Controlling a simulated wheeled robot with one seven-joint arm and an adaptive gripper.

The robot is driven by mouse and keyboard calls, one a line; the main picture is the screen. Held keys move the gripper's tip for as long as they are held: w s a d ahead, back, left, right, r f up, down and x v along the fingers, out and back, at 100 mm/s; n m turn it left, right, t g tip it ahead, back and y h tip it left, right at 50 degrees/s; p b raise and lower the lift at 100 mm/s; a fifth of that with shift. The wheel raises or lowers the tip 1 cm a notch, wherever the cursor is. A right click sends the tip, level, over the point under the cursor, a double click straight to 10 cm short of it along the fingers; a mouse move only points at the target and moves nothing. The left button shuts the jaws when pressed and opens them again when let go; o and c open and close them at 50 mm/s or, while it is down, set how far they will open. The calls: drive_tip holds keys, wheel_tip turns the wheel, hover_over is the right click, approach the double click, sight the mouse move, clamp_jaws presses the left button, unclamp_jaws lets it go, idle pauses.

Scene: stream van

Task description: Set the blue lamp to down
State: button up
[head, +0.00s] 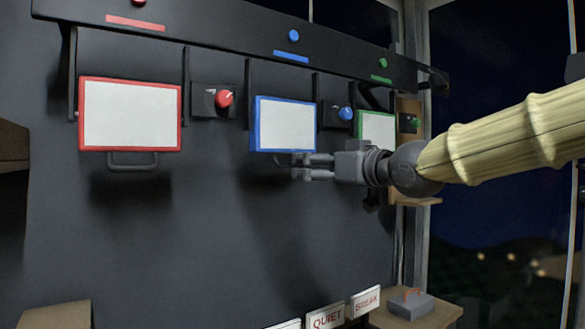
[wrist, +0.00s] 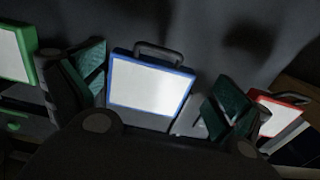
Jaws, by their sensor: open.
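The blue lamp (head: 285,125) is a white panel in a blue frame, hanging on the dark wall below the rail. It also shows in the wrist view (wrist: 150,88), between my two fingers, with its grey handle (wrist: 160,52) at the upper edge there. In the head view the handle is at the panel's lower edge, partly hidden by my gripper (head: 302,167). My gripper is open, its fingers pointing left just below the panel's lower right corner. In the wrist view the fingers (wrist: 158,88) stand well apart, with nothing held. Contact with the handle cannot be told.
A red-framed lamp (head: 131,115) hangs to the left and a green-framed lamp (head: 377,127) to the right. Red (head: 224,98), blue (head: 346,113) and green (head: 415,122) knobs are on the wall. Signs (head: 327,317) stand below. The wall under the lamps is clear.

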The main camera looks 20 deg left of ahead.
sight(294, 165)
drive_tip(key=p+x, duration=0.3)
drive_tip(key=x, duration=0.7)
drive_tip(key=shift+w+a+f, duration=0.1)
drive_tip(key=shift+w+a, duration=0.15)
drive_tip(key=shift+c, duration=0.4)
